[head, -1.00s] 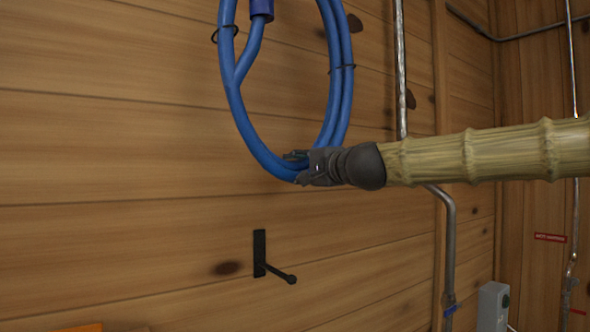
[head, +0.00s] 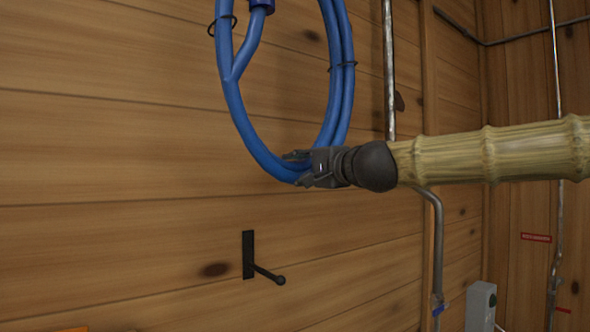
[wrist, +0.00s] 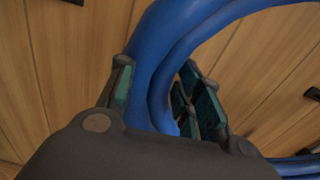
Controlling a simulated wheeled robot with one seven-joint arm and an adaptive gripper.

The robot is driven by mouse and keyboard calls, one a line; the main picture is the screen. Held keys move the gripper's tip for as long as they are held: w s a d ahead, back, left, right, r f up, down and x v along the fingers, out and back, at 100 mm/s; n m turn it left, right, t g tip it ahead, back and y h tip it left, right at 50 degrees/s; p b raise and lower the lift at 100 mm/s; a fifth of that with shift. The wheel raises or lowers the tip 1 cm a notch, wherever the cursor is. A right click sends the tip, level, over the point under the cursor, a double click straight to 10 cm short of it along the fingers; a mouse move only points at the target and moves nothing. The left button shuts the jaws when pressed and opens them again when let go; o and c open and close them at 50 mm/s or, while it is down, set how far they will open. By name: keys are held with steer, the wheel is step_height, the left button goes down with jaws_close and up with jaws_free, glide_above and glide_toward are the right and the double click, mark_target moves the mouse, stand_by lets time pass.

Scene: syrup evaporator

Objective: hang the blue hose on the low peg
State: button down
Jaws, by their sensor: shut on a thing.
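The blue hose (head: 236,100) is a coiled loop tied with dark bands. Its top runs out of the head view. My gripper (head: 298,168) is shut on the bottom of the coil. In the wrist view the blue hose (wrist: 165,60) passes between the green-padded fingers of my gripper (wrist: 155,100). The low peg (head: 265,270) is a black wall plate with a rod ending in a small ball. It sits below and a little left of my gripper in the head view, apart from the hose. Whether anything supports the coil's top is hidden.
The wooden plank wall (head: 100,150) is bare around the peg. A metal conduit (head: 437,250) runs down the wall to the right, with a grey box (head: 481,305) at lower right. An orange thing (head: 72,329) shows at the bottom left edge.

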steer(key=v, duration=1)
stand_by(1.3)
step_height(320, 180, down, 30)
steer(key=b, duration=2.3)
steer(key=shift+s+b, duration=0.3)
steer(key=shift+b, duration=0.05)
steer(key=shift+d+r, duration=0.1)
